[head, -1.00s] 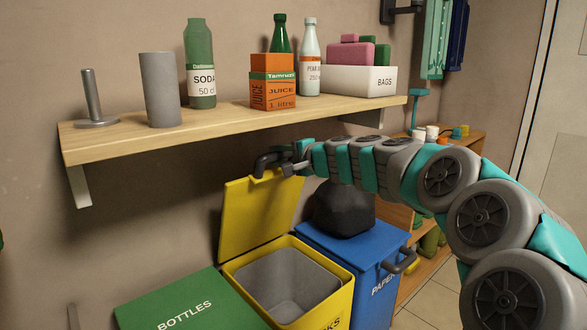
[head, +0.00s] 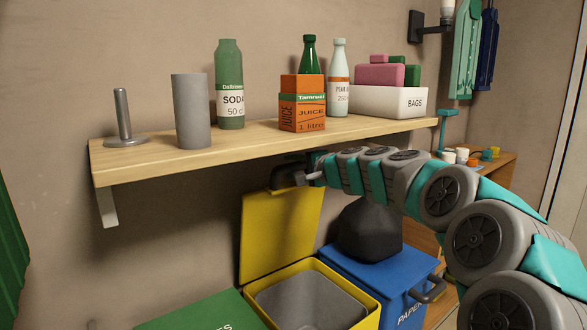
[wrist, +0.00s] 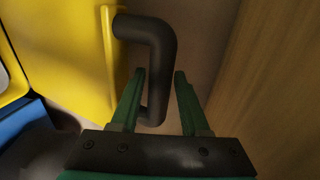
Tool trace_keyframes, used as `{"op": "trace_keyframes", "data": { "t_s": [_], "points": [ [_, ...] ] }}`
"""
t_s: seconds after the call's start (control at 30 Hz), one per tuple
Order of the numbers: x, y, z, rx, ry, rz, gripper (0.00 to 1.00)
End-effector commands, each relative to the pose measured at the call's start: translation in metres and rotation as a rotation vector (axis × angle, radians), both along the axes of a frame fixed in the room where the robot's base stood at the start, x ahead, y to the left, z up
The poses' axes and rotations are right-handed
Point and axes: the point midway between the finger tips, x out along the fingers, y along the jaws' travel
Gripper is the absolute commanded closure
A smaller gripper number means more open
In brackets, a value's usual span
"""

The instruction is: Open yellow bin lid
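The yellow bin (head: 368,308) stands below the shelf, with its grey inside showing. Its yellow lid (head: 280,235) is swung up and stands steeply at the back of the bin, near the wall. A dark bent handle (head: 284,178) is at the lid's top edge. My gripper (head: 308,176) is at that handle, just under the shelf's front edge. In the wrist view my gripper (wrist: 160,75) has its two green fingers apart. The dark handle (wrist: 161,45) runs down between them, with a gap to the right finger. The lid (wrist: 65,50) fills the left there.
The wooden shelf (head: 250,142) with bottles, a juice carton and a bags box (head: 388,101) is close above my gripper. A blue paper bin (head: 390,275) with a black bag (head: 368,230) on it stands right. A green bottles bin (head: 205,312) is at left.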

Motion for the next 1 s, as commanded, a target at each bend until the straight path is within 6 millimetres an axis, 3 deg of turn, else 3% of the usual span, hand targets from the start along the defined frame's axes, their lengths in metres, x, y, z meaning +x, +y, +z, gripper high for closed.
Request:
{"op": "trace_keyframes", "data": {
  "t_s": [0.13,0.47,1.0],
  "points": [
    [0.0,0.0,0.0,0.0,0.0,0.0,0.38],
    [-0.003,-0.003,0.0,0.001,0.0,-0.001,0.38],
    [-0.057,-0.042,0.015,0.0,-0.001,-0.001,0.38]
  ]
}}
